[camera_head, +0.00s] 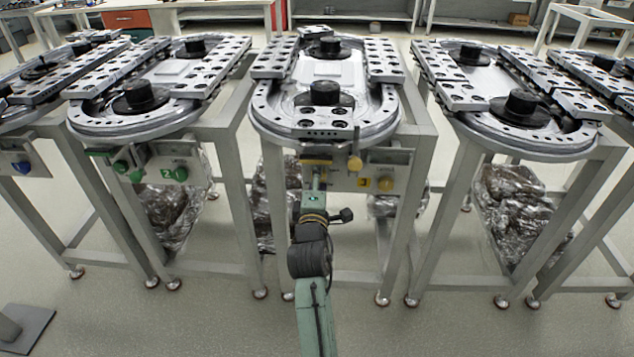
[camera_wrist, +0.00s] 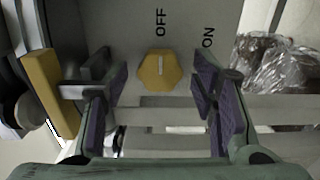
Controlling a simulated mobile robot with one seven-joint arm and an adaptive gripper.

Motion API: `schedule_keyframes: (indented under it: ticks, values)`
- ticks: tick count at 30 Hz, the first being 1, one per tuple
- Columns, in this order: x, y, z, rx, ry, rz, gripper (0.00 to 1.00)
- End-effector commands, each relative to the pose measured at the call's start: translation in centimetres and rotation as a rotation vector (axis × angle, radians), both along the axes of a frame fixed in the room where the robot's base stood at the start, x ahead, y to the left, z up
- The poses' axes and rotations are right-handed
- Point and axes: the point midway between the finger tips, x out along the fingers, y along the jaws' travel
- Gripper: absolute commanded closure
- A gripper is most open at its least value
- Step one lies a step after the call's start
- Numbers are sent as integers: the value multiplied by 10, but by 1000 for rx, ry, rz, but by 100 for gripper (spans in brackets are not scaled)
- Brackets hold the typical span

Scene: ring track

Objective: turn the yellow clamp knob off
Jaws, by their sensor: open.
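The yellow clamp knob (camera_wrist: 160,70) is a faceted knob on a grey panel in the wrist view. Its pale line runs upright in the picture, lined up with the OFF label above it. The ON label is at the upper right. My gripper (camera_wrist: 156,100) is open, its purple-padded fingers on either side of the knob with gaps on both sides. I cannot tell how deep they reach.
A yellow bar (camera_wrist: 48,92) lies left of the fingers in the wrist view. A round yellow knob (camera_head: 355,163) sits right of my gripper in the head view. The middle ring track (camera_head: 270,112) overhangs the panel. Table legs (camera_head: 415,200) stand close by; floor in front is clear.

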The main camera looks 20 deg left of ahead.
Motion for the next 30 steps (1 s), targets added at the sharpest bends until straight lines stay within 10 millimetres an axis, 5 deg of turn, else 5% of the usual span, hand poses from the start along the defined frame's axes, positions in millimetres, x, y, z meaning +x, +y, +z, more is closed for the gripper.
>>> schedule_keyframes:
  ticks: [5,18,30]
  values:
    - [-14,-4,-1,2,3,0,48]
    - [-96,-27,-1,0,2,1,48]
    - [-116,-33,0,-1,0,0,48]
